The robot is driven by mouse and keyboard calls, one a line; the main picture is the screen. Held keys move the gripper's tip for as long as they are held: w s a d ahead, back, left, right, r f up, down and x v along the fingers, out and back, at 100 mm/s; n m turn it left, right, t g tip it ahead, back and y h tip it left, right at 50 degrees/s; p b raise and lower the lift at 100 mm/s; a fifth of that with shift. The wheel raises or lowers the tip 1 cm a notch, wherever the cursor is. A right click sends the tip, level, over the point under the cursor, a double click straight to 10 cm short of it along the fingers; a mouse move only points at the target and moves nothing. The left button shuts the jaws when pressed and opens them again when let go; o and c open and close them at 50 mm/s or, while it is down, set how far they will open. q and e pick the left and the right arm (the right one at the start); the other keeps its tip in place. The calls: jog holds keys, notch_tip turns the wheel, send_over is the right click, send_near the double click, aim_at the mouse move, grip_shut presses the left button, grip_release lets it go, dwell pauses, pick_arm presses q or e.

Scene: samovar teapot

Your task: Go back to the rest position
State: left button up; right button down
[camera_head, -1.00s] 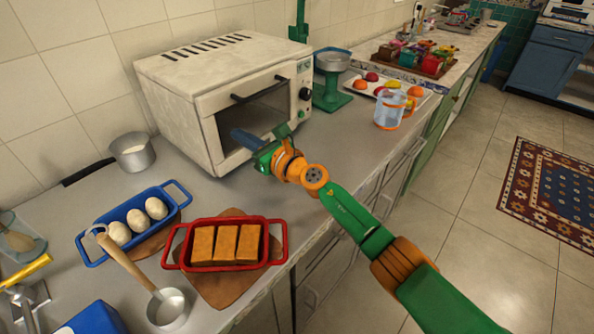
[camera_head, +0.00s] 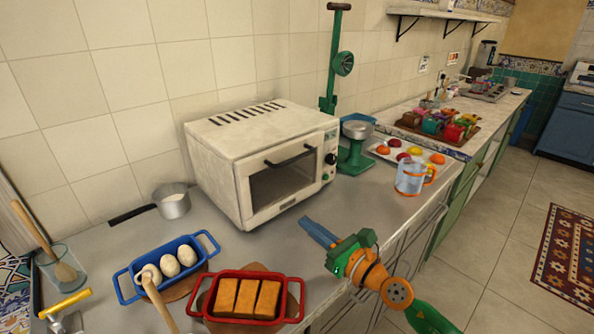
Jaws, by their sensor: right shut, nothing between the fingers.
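My right gripper (camera_head: 308,224) is over the counter's front edge, in front of the white toaster oven. Its blue fingers are together, with nothing between them, and point toward the upper left. The gripper is apart from the oven. My right arm comes in from the bottom right. The white toaster oven (camera_head: 225,155) stands against the wall, and its door (camera_head: 285,183) with the dark handle looks shut. My left gripper is not in view.
A red dish (camera_head: 290,300) with bread slices and a blue dish (camera_head: 205,243) with eggs sit at the front left. A saucepan (camera_head: 172,203), green scale (camera_head: 354,163), glass jug (camera_head: 409,180) and fruit tray (camera_head: 385,156) stand nearby.

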jog(key=s+d+f+m+g+h, duration=0.1)
jog(key=s+d+f+m+h, duration=0.55)
jog(key=m, duration=1.05)
jog(key=s+d+f+m+g+h, duration=0.1)
jog(key=s+d+f+m+h, duration=0.55)
jog(key=m, duration=1.05)
jog(key=s+a+f+m+g+y, duration=0.1)
jog(key=s+f+m+g, duration=0.25)
jog(key=s, duration=0.45)
jog(key=s+a+f+m+g+y, duration=0.1)
jog(key=s+f+m+g, duration=0.3)
jog(key=s, duration=0.5)
notch_tip(320, 180, down, 16)
jog(key=s+g, duration=0.2)
jog(key=g, duration=0.1)
jog(key=s+d+f, duration=0.1)
jog(key=s+f, duration=0.9)
jog(key=s, duration=0.2)
jog(key=shift+s+d+f+n+g, duration=0.25)
jog(key=shift+d+n+g, duration=0.1)
jog(key=shift+g, duration=0.1)
